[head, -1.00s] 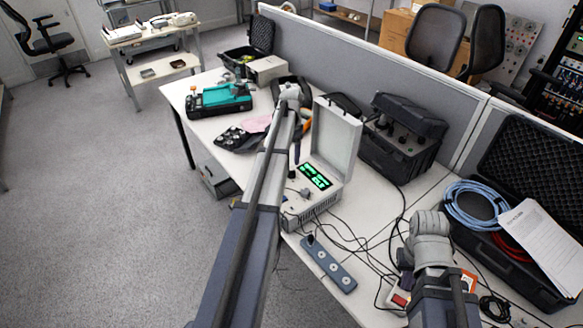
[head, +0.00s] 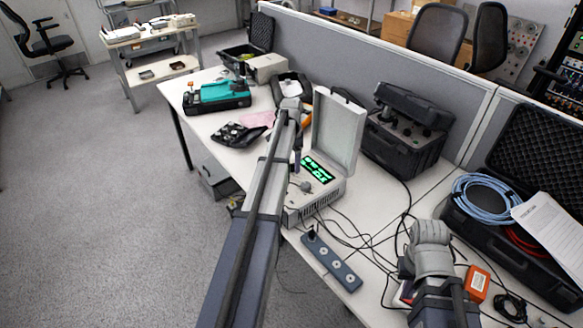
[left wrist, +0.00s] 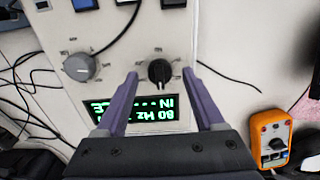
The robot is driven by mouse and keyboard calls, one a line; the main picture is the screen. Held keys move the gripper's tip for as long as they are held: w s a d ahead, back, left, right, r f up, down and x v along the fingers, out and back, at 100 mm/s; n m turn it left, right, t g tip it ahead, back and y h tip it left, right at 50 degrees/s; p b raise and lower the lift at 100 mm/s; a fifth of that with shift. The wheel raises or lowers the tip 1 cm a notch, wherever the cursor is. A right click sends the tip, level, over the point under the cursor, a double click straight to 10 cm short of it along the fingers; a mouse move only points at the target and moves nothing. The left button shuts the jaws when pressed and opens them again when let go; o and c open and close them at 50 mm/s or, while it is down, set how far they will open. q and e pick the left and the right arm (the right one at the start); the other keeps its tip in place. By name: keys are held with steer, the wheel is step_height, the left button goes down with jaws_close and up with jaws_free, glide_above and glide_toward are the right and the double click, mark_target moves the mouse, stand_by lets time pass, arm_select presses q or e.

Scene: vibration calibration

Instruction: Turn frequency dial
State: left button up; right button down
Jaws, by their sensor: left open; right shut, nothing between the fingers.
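The grey instrument case (head: 310,203) stands on the bench with its lid up and a green-lit display (head: 318,168). In the left wrist view the display (left wrist: 135,108) appears upside down and reads 80 Hz. A black dial (left wrist: 159,72) and a grey dial (left wrist: 80,67) sit on its panel; I cannot tell from labels which is for frequency. My left gripper (left wrist: 162,82) is open, with its purple fingers on either side of the black dial; contact is not clear. In the head view my left gripper (head: 297,152) hangs over the panel. My right gripper (head: 405,268) is partly hidden by its arm.
A power strip (head: 331,262) and loose cables lie in front of the case. An orange device (head: 477,283) lies right of my right arm. A black case (head: 405,135) stands behind, and an open case with blue cable (head: 478,205) is at the right.

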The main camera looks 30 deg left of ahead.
arm_select(q)
jaws_close()
stand_by(0.6)
